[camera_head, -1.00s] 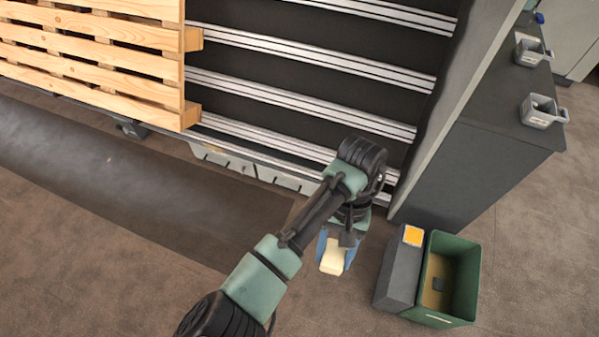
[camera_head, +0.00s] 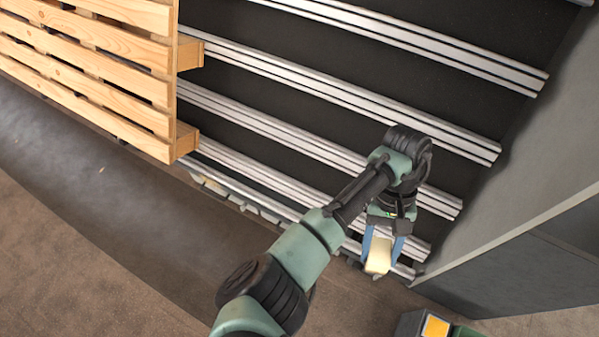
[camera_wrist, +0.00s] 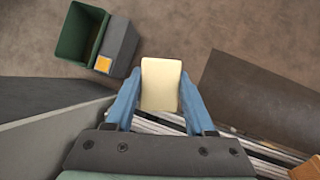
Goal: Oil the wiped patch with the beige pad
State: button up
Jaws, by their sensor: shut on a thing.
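My gripper (camera_head: 380,254) is shut on the beige pad (camera_head: 378,264), which sticks out between its two blue fingers. The pad (camera_wrist: 160,82) also shows in the wrist view, gripped on both sides by the fingers. In the head view the gripper and pad are in front of the lower ends of the pale slotted rails (camera_head: 300,86), near the right-hand grey panel. I cannot tell whether the pad touches a rail. I cannot make out a wiped patch in either view.
A wooden pallet (camera_head: 100,62) stands at the left against the rails. A grey panel (camera_head: 520,215) closes off the right. A dark mat (camera_head: 100,180) lies at the left.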

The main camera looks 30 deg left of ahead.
jog(key=w+f+n+t+h+b, duration=0.35)
jog(key=f+n+h+b, duration=0.2)
jog(key=f+b, duration=0.6)
jog(key=w+f+n+t+h+b, duration=0.35)
jog(key=f+n+b, duration=0.35)
jog(key=f+b, duration=0.5)
jog(key=s+a+f+n+t+y+b, duration=0.3)
jog(key=a+f+n+t+b, duration=0.3)
jog(key=a+f+b, duration=0.45)
jog(key=s+a+f+n+t+y+b, duration=0.3)
jog(key=a+f+n+t+y+b, duration=0.15)
jog(key=a+f+t+b, duration=0.6)
jog(key=w+d+f+g+b, duration=0.2)
jog(key=w+f+b, duration=0.2)
jog(key=w, duration=0.1)
jog(key=shift+w+d+g+h, duration=0.15)
jog(key=shift+w+g+h, duration=0.2)
jog(key=shift+w+f+b, duration=0.25)
jog(key=shift+w+b, duration=0.1)
jog(key=shift+w, duration=0.15)
jog(key=shift+w+f+b, duration=0.2)
jog(key=shift+w+b, duration=0.1)
jog(key=shift+w, duration=0.2)
